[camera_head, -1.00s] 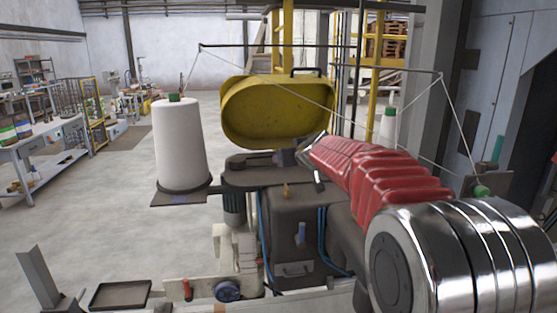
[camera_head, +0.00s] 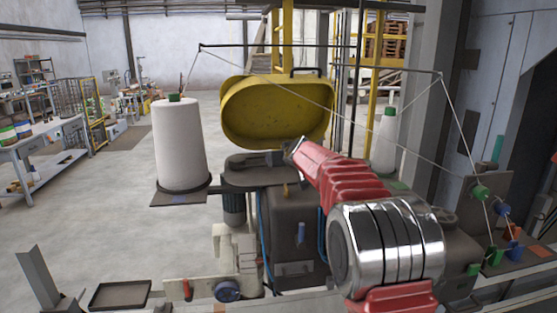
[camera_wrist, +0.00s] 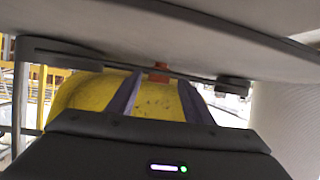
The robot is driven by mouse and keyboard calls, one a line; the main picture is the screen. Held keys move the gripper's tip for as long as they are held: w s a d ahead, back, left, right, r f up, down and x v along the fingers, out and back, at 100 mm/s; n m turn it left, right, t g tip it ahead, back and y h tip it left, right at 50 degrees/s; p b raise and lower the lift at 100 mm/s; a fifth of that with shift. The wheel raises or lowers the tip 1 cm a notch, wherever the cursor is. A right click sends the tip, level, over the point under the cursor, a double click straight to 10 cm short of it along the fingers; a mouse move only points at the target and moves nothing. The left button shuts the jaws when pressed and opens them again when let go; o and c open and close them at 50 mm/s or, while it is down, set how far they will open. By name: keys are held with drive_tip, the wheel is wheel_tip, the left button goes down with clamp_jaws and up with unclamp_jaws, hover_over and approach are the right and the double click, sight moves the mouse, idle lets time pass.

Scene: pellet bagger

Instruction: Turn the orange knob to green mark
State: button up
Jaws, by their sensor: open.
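In the wrist view a small orange piece (camera_wrist: 158,72) shows between and beyond the two dark fingers of my gripper (camera_wrist: 160,80). It looks like the orange knob, under the edge of a grey plate; I cannot tell its angle. The fingers are apart with nothing between them, and I see no contact. In the head view my red-sleeved arm reaches to the machine top, and the gripper's fingers are not clear there. A small orange-brown piece (camera_head: 286,190) shows on the machine front; I cannot tell whether it is the same one. I cannot make out a green mark.
A yellow cover (camera_head: 275,112) stands behind the machine's dark top. A white thread cone (camera_head: 180,145) stands left of it, with thread running overhead on a thin bar (camera_head: 320,46). Green and blue fittings (camera_head: 503,211) are at the right. Open floor lies at the left.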

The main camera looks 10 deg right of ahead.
drive_tip(key=shift+w+f, duration=0.3)
drive_tip(key=shift+w, duration=0.3)
drive_tip(key=shift+c, duration=0.7)
drive_tip(key=c, duration=0.9)
